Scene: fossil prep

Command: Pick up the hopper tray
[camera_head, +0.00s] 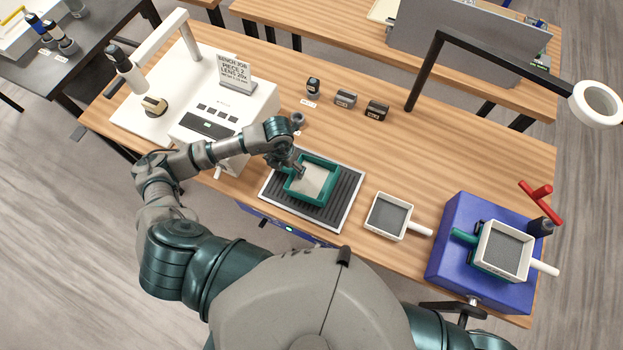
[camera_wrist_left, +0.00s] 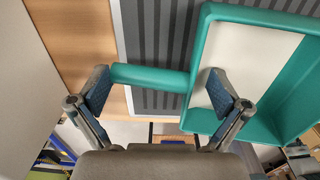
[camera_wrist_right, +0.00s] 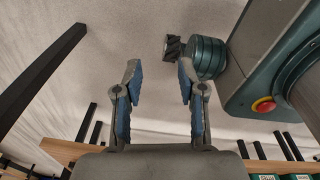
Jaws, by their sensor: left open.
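The hopper tray, taken to be the teal square tray with a pale floor (camera_head: 331,193), lies on a dark ribbed mat (camera_head: 347,210) on the bench. Its teal side handle shows in the left wrist view (camera_wrist_left: 150,77). My left gripper (camera_head: 297,170) is at the tray's left side, open. In its wrist view (camera_wrist_left: 160,90), one finger shows by the handle's end and the other in front of the tray's pale floor. I cannot tell whether they touch. My right gripper (camera_wrist_right: 160,72) is open and empty, above the floor away from the tray.
A white sieve tray (camera_head: 388,216) with a handle lies right of the mat. Further right, a blue block (camera_head: 453,219) carries another white tray (camera_head: 506,250). A white machine (camera_head: 244,117) stands left. Small dark blocks (camera_head: 345,98) sit behind the mat. A ring lamp (camera_head: 597,103) overhangs the right.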

